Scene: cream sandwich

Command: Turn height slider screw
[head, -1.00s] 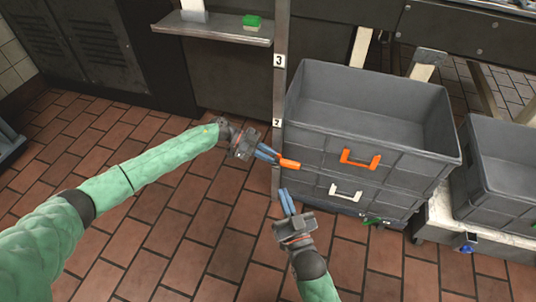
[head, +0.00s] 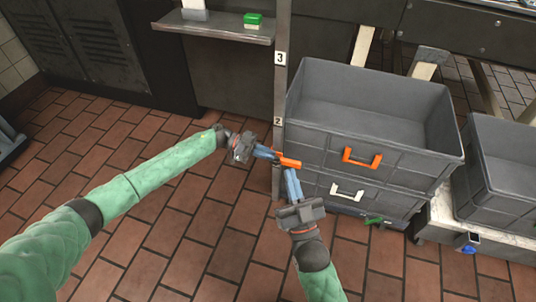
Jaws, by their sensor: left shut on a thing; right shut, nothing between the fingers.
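An orange piece (head: 290,162), which looks like the height slider screw, is at the metal post (head: 279,100) below the number 2 label. My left gripper (head: 275,156) reaches in from the left with its blue fingers shut on the orange piece. My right gripper (head: 292,182) comes up from below. Its blue fingers are shut and empty, with their tips just under the orange piece; I cannot tell whether they touch it. The fingers partly hide the slider.
Grey crates with an orange handle (head: 361,158) and a white handle (head: 346,192) stand right behind the post. Another grey crate (head: 500,185) is at the right. A metal shelf (head: 215,29) holds a green item (head: 253,20). The tiled floor at left is open.

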